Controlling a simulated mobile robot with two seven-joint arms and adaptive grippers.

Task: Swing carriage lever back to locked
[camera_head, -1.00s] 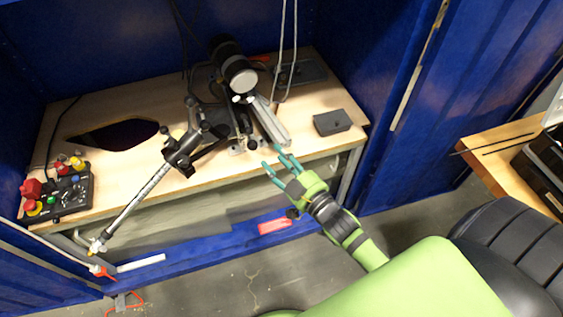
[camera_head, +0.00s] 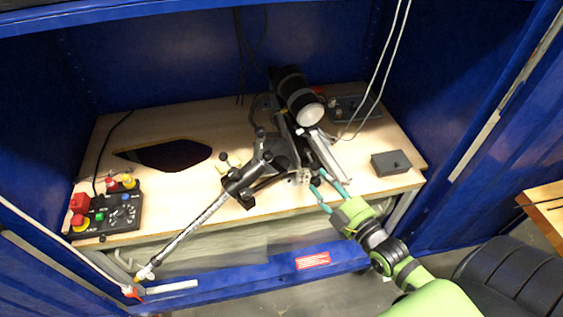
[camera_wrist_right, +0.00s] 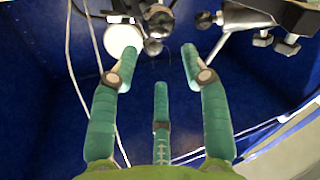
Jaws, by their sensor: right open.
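The carriage mechanism (camera_head: 282,152) is a dark clamp assembly with metal rails, on the wooden bench below a black cylinder (camera_head: 300,97) with a white end. Several dark ball knobs stick out of it; I cannot tell which belongs to the carriage lever. My right gripper (camera_head: 319,181) is green with teal fingers, at the bench's front edge just in front of the mechanism. In the right wrist view its fingers (camera_wrist_right: 160,58) are spread and empty. Beyond them are a round knob (camera_wrist_right: 160,22) and another knob (camera_wrist_right: 205,19) at the top. My left gripper is not in view.
A long silver rod (camera_head: 190,229) slants from the mechanism past the bench's front edge. A control box (camera_head: 113,212) with coloured buttons sits at left, near a dark hole (camera_head: 172,154). A small dark box (camera_head: 391,163) is at right. Grey cables (camera_head: 385,65) hang behind. Blue walls enclose the bench.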

